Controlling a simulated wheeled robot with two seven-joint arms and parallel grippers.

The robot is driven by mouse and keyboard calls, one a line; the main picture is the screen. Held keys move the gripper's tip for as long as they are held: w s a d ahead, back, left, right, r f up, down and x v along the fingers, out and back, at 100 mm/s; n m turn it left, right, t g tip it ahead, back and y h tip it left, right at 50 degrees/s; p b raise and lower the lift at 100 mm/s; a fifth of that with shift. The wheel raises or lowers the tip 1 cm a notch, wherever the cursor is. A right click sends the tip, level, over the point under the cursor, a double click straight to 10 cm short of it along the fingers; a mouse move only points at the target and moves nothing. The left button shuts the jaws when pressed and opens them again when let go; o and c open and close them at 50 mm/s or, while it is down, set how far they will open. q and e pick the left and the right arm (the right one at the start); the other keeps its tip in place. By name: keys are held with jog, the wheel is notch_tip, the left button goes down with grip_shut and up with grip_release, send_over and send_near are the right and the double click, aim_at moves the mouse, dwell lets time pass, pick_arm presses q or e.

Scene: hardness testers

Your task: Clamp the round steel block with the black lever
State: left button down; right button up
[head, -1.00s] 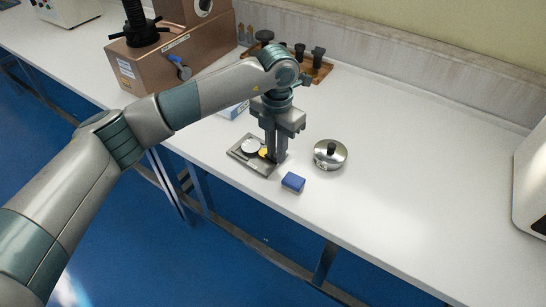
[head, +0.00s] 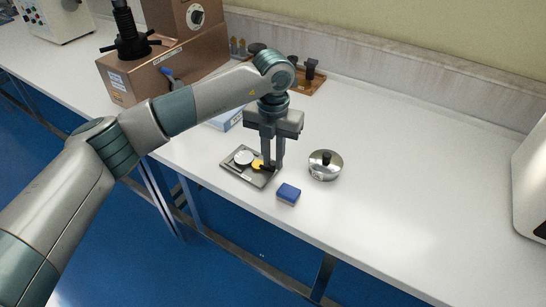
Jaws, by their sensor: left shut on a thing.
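The round steel block (head: 243,157) is a pale disc lying on a grey flat fixture plate (head: 235,172) near the front edge of the bench. A yellow part (head: 257,164) sits just right of the disc on the plate. My left gripper (head: 270,167) points down at the plate's right end, beside the yellow part, and is shut on the black lever. Only a small dark bit of the lever (head: 266,169) shows; the fingers hide the rest. I cannot tell whether the lever touches the disc. My right gripper is not in view.
A blue block (head: 288,194) lies close in front right of the plate. A round silver pot with a black knob (head: 325,165) stands to the right. A copper-coloured tester (head: 160,75) and a wooden tray (head: 306,86) stand behind.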

aim_at(273, 163)
pick_arm(q)
jog(key=c, duration=1.7)
grip_release()
jog(key=shift+o, duration=0.2)
jog(key=shift+r, duration=0.15)
jog(key=shift+r, duration=0.55)
notch_tip(273, 163, up, 16)
jog(key=b, duration=0.2)
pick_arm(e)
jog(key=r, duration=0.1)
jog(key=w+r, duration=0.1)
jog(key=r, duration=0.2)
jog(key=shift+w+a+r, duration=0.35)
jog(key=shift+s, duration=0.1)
